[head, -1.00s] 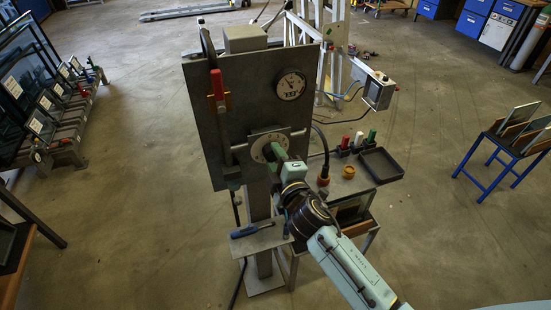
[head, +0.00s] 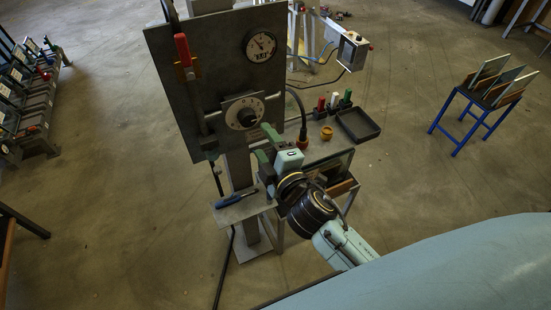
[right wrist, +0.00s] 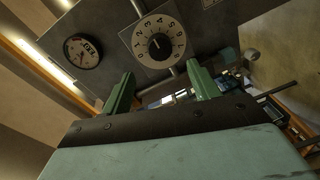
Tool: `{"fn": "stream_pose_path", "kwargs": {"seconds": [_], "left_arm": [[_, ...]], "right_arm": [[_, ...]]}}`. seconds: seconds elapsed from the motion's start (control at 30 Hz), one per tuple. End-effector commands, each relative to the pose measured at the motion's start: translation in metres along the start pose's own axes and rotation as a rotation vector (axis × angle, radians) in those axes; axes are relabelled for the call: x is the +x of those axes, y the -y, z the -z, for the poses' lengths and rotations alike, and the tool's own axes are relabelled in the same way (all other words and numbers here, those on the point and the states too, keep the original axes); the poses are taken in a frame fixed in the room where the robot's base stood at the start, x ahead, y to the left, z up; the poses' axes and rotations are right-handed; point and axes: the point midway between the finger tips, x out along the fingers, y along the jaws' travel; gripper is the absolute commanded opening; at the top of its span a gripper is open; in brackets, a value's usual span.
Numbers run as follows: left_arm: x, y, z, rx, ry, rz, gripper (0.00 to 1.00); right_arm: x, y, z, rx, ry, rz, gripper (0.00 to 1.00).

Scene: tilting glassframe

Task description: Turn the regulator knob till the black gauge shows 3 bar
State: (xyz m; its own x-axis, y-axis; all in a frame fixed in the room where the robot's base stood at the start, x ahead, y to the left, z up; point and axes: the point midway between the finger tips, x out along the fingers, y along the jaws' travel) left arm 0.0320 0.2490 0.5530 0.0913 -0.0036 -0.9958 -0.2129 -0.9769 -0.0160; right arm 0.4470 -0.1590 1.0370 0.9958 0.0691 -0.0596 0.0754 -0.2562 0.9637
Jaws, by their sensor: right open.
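The regulator knob (head: 248,117) is a small black knob on a white numbered dial, mounted on a grey panel; it also shows in the right wrist view (right wrist: 160,46). A round gauge (head: 260,46) with a dark rim and pale face sits above it; the right wrist view shows it at left (right wrist: 83,52). Its needle reading is too small to tell. My right gripper (head: 264,146) is open and empty, just below and right of the knob, apart from it. Its green fingers (right wrist: 160,92) show below the dial in the right wrist view. My left gripper is out of view.
A red-handled lever (head: 183,51) is at the panel's left. A black hose runs down on the right. A small shelf (head: 243,209) holds a blue tool. A side table carries red, white and green-topped items and a dark tray (head: 358,125).

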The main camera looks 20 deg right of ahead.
Motion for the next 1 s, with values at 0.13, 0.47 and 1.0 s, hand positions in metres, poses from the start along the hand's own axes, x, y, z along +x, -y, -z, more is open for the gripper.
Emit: {"fn": "stream_pose_path", "kwargs": {"seconds": [0.13, 0.47, 1.0], "left_arm": [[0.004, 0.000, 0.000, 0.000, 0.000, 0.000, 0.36], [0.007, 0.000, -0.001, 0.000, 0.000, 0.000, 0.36], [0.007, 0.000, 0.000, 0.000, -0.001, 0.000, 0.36]], "right_arm": [[-0.028, 0.001, -0.001, 0.000, 0.002, 0.001, 0.61], [-0.052, 0.000, 0.000, -0.001, 0.000, -0.001, 0.61], [-0.052, 0.003, -0.001, 0.002, 0.001, 0.004, 0.61]]}}
